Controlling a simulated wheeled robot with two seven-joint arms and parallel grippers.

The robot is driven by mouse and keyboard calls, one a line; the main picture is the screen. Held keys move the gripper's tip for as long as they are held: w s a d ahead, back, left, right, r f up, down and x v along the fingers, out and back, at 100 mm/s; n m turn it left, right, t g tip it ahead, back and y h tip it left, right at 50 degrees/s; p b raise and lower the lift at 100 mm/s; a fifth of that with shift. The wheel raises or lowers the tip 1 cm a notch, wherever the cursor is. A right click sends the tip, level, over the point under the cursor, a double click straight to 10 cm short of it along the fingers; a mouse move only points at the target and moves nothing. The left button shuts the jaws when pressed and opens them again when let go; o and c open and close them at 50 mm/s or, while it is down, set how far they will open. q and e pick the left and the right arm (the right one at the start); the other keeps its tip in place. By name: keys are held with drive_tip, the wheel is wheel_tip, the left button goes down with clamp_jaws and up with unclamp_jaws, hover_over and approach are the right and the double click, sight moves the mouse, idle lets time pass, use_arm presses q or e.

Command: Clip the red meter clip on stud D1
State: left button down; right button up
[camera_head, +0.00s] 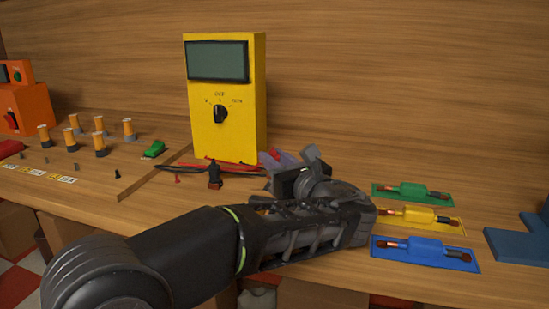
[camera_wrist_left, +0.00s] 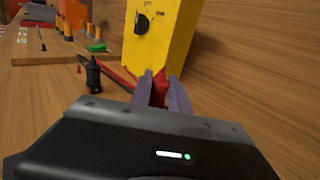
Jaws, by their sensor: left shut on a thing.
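My left gripper (camera_head: 270,159) reaches in across the bench, its purple fingers close to the foot of the yellow meter (camera_head: 225,130). In the left wrist view the fingers (camera_wrist_left: 163,88) are shut on the red meter clip (camera_wrist_left: 160,86); in the head view the clip is mostly hidden. A black clip (camera_head: 215,176) stands upright on the bench, left of the gripper, and also shows in the left wrist view (camera_wrist_left: 93,76). Small dark studs (camera_head: 117,174) stand at the left by yellow-and-white labels (camera_head: 65,180). I cannot read which is D1.
Several orange posts (camera_head: 100,145) and a green clip (camera_head: 154,149) stand behind the studs. A low wooden strip (camera_head: 150,175) lies between them and the meter. Green, yellow (camera_head: 420,215) and blue plates lie right of my arm. An orange box (camera_head: 22,105) is far left.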

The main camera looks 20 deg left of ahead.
use_arm(q)
drive_tip(key=shift+f+b, duration=0.5)
drive_tip(key=shift+f, duration=0.4)
drive_tip(key=c, duration=1.6)
unclamp_jaws()
drive_tip(key=o, duration=0.4)
drive_tip(key=shift+f, duration=0.1)
drive_tip(key=shift+o, duration=0.2)
drive_tip(key=shift+d, duration=0.1)
